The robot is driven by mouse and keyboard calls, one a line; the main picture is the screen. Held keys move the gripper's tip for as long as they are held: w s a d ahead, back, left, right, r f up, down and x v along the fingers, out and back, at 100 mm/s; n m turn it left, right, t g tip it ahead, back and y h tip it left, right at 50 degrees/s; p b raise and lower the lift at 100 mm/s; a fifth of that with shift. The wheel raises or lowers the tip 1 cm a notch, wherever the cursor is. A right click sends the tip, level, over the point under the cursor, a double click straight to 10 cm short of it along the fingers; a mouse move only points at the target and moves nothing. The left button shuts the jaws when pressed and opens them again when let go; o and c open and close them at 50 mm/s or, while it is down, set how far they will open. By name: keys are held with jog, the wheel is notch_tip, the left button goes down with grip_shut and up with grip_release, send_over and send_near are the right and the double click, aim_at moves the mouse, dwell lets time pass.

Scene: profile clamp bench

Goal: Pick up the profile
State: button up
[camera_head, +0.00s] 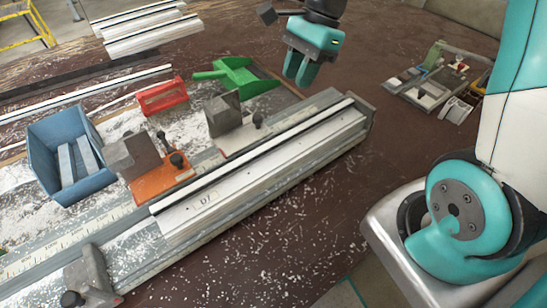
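A long pale profile (262,170) with a dark stripe along its top lies in the clamp bench (190,255). It runs from lower left to upper right. An orange clamp (163,183) and a grey clamp (240,138) stand along its far side. My gripper (297,75) is above the table, beyond the profile's upper-right half and apart from it. Its two teal fingers point down with a gap between them, and nothing shows between them.
A blue bin (66,145) holds pale pieces. A red block (162,97) and a green dustpan (240,77) lie behind the bench. More profiles (150,33) lie at the back left. A tool tray (430,82) is at the right. White chips litter the table.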

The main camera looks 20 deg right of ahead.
send_over(270, 143)
jog(key=d, duration=0.3)
jog(key=f, duration=1)
jog(key=shift+w+a+p, duration=0.15)
jog(key=shift+a+p, duration=0.05)
jog(key=shift+p, duration=0.15)
jog(key=shift+p+x, duration=0.6)
jog(key=shift+x, duration=2.15)
jog(key=shift+a, duration=0.15)
grip_shut()
